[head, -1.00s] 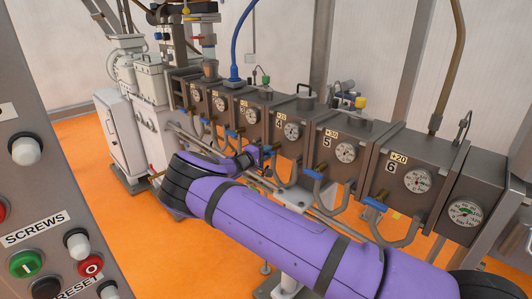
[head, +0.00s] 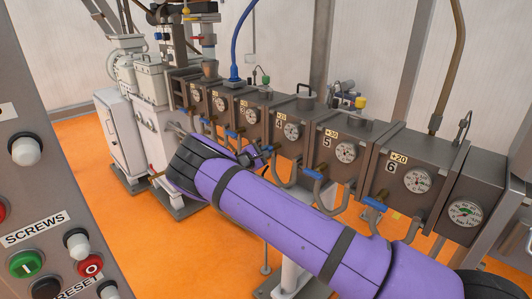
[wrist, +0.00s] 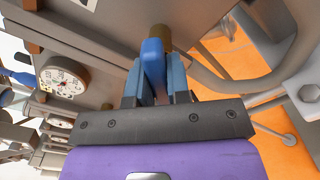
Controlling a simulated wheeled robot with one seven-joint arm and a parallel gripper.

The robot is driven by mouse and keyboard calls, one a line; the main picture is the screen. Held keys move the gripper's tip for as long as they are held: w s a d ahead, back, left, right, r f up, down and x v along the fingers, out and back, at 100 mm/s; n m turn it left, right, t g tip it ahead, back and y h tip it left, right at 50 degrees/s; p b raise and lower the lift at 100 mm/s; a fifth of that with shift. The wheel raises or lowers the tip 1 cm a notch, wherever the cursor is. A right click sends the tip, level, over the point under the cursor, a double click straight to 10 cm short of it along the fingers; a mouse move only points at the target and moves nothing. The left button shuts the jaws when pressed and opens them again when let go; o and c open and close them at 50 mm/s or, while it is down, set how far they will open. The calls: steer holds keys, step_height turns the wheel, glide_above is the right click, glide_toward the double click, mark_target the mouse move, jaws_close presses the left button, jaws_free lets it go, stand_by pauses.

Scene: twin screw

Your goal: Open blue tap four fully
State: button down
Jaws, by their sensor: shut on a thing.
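Blue tap four's handle shows large in the wrist view (wrist: 153,62), joined to a brass stem under a grey box. My gripper (wrist: 155,88) is shut on this handle, with a finger on each side. The handle points lengthwise toward my gripper. In the head view my gripper (head: 253,158) is below the box marked 4 (head: 292,120), at the end of my purple arm. The tap is small there and largely hidden by my gripper, so its exact angle cannot be told.
Blue tap five (head: 311,173) and blue tap six (head: 375,203) are to the right, with bent grey pipes below. More blue taps, such as the third (head: 232,134), are to the left. A panel with buttons (head: 60,240) stands at the front left.

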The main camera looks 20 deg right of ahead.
steer(key=n, duration=0.4)
steer(key=shift+n, duration=0.3)
steer(key=n, duration=0.4)
steer(key=shift+f, duration=0.1)
steer(key=shift+n, duration=0.3)
steer(key=c, duration=1.1)
jaws_free()
steer(key=v, duration=1.1)
